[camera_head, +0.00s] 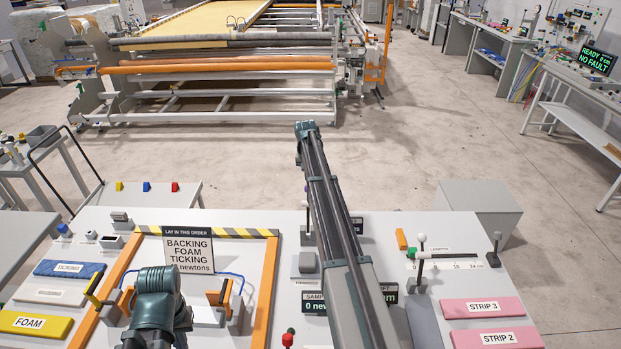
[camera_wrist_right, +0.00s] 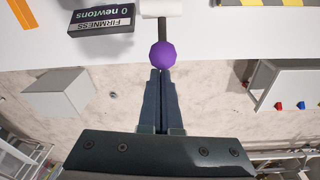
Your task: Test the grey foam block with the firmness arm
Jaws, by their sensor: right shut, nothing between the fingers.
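The firmness arm's purple knob (camera_wrist_right: 163,54) sits on a dark rod in the right wrist view. My right gripper (camera_wrist_right: 160,72) is shut and empty, its fingertips at the knob's edge; I cannot tell whether they touch. In the head view my right arm crosses the table and hides its gripper and most of the firmness arm. A small grey block (camera_head: 306,262), perhaps the foam block, lies left of that arm. The firmness display (camera_wrist_right: 101,18) reads 0 newtons. My left arm's dark wrist is at lower left in the head view; its fingers are hidden.
An orange frame (camera_head: 269,290) with a striped bar and an order sign (camera_head: 188,254) stands at left. Pink strips (camera_head: 483,308) and a length gauge (camera_head: 447,256) are at right. A grey box (camera_head: 478,208) stands beyond the table edge. Open floor lies behind.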

